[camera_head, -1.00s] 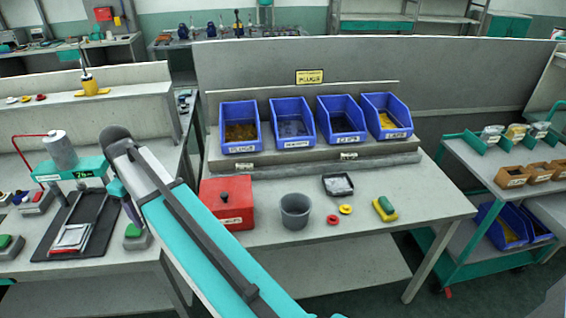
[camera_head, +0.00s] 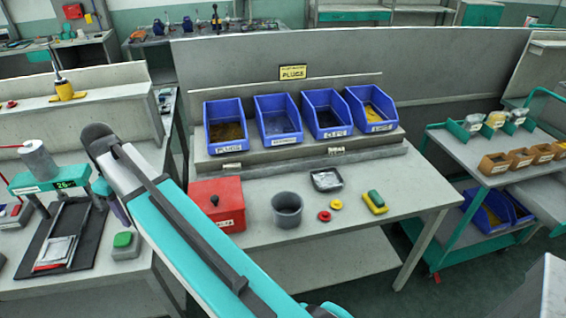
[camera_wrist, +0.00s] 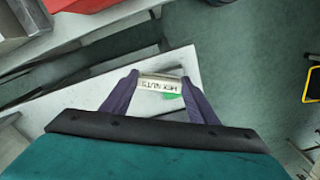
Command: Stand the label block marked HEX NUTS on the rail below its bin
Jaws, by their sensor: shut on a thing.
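In the wrist view my gripper (camera_wrist: 161,83) is shut on a pale label block (camera_wrist: 160,82) whose HEX NUTS lettering shows between the fingertips. The block is clear of the surface behind it. In the head view my arm crosses the lower middle; my gripper and the block cannot be made out there. Several blue bins stand in a row; the second from the left (camera_head: 280,137) holds grey parts, and its front label is too small to read surely. The grey rail (camera_head: 290,157) runs below the bins. Small label blocks stand at its left (camera_head: 232,166) and middle (camera_head: 336,150).
The bench (camera_head: 400,185) carries a red box (camera_head: 218,204), a grey cup (camera_head: 287,209), a small black tray (camera_head: 326,179), red and yellow rings, and a green-yellow sponge (camera_head: 375,202). A teal cart (camera_head: 480,180) stands to the right. The rail between the two blocks is clear.

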